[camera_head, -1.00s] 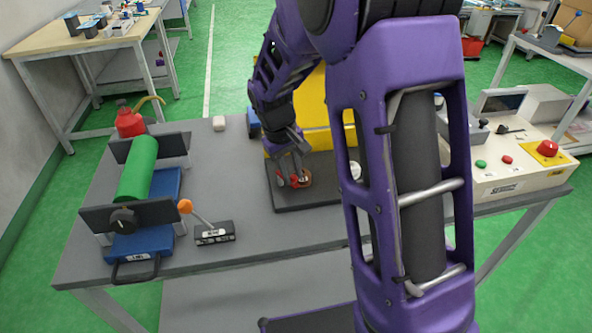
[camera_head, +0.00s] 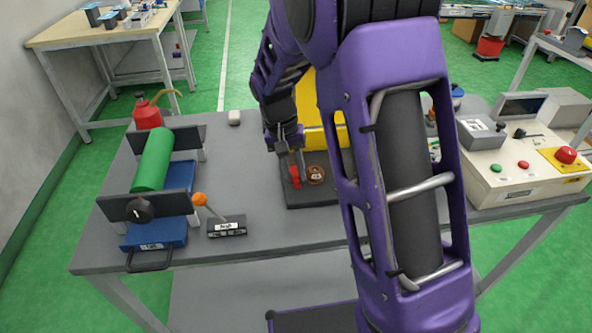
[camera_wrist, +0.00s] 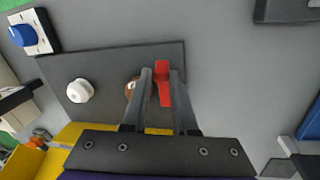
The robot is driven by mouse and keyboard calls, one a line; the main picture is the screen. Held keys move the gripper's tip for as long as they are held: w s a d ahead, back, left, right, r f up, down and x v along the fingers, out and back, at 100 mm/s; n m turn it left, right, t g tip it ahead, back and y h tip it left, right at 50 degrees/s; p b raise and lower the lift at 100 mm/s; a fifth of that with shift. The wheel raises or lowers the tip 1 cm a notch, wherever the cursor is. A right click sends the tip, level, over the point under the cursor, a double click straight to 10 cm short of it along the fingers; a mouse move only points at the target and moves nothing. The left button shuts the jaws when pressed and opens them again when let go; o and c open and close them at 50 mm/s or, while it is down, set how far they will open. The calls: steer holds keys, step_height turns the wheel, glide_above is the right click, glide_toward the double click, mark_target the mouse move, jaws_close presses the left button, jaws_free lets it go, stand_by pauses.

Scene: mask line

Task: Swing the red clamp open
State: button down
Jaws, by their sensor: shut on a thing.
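The red clamp (camera_head: 295,177) stands on a dark base plate (camera_head: 300,200) in the middle of the table. Beside it on the plate, to its right, is a round brown part (camera_head: 316,174), mostly uncovered in the head view. In the wrist view the red clamp (camera_wrist: 164,85) lies between my fingers, and the brown part (camera_wrist: 130,88) is partly hidden behind the left finger. My gripper (camera_head: 295,160) points down and is shut on the clamp; it also shows in the wrist view (camera_wrist: 161,72).
A yellow housing (camera_head: 322,125) stands behind the plate, partly hidden by my arm. A white knob (camera_wrist: 80,91) sits on the plate. At the left are a green roller (camera_head: 154,160) and an orange-knobbed lever (camera_head: 200,199). A control box (camera_head: 510,165) stands right.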

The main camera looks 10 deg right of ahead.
stand_by(0.3)
steer(key=c, duration=0.7)
jaws_free()
steer(key=shift+r, duration=0.1)
steer(key=a+r+p, duration=0.2)
steer(key=a+r, duration=0.1)
steer(key=r, duration=1.4)
steer(key=shift+w+a, duration=0.2)
steer(key=shift+w, duration=0.15)
